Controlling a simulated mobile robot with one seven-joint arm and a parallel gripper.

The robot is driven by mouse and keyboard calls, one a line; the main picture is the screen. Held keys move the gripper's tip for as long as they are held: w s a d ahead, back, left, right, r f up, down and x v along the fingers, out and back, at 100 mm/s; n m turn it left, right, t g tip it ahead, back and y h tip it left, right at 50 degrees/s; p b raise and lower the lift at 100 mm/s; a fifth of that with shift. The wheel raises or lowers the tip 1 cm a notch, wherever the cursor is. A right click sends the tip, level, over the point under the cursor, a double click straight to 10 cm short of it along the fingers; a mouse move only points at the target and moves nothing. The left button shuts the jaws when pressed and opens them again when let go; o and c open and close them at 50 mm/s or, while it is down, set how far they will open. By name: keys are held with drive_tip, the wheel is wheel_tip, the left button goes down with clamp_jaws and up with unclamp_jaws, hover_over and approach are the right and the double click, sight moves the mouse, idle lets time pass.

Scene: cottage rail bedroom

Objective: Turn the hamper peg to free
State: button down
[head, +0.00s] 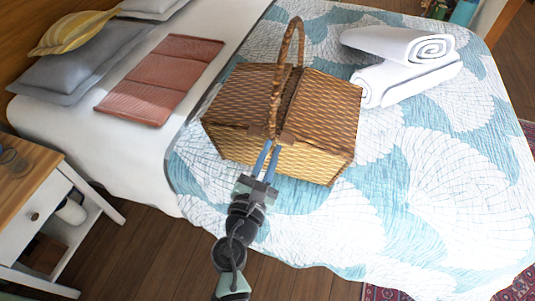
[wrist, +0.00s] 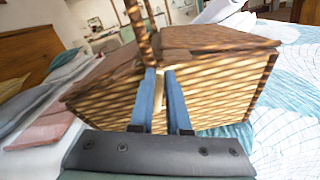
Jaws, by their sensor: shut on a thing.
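The wicker hamper (head: 315,163) stands on the bed, with its two brown lids down and its tall handle (head: 301,45) upright. It fills the middle of the wrist view (wrist: 215,95). My gripper (head: 269,146) reaches the hamper's near front wall, just below the lid edge and the foot of the handle. In the wrist view its two blue fingers (wrist: 163,75) are shut on the pale peg (wrist: 161,88), which shows as a light strip between them. The fingers hide much of the peg, and its exact turn is hard to tell.
Rolled white towels (head: 405,65) lie behind the hamper to the right. A folded reddish blanket (head: 160,78) and grey pillows (head: 80,65) lie to the left. A bedside table (head: 40,205) stands at the near left. The quilt (head: 440,190) at right is clear.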

drive_tip(key=shift+s+d+f+m+b, duration=0.1)
drive_tip(key=shift+d+f+m+b, duration=0.25)
drive_tip(key=shift+m+b, duration=1.55)
drive_tip(key=shift+s+d+f+m+b, duration=0.15)
drive_tip(key=shift+f+m+b, duration=0.35)
drive_tip(key=shift+m+b, duration=1.35)
drive_tip(key=shift+d+f+m+b, duration=0.35)
drive_tip(key=shift+m+b, duration=0.5)
drive_tip(key=shift+m, duration=2)
drive_tip(key=shift+a+m, duration=0.1)
drive_tip(key=shift+m, duration=0.2)
drive_tip(key=c, duration=0.9)
unclamp_jaws()
drive_tip(key=b+v, duration=0.1)
drive_tip(key=v, duration=1.2)
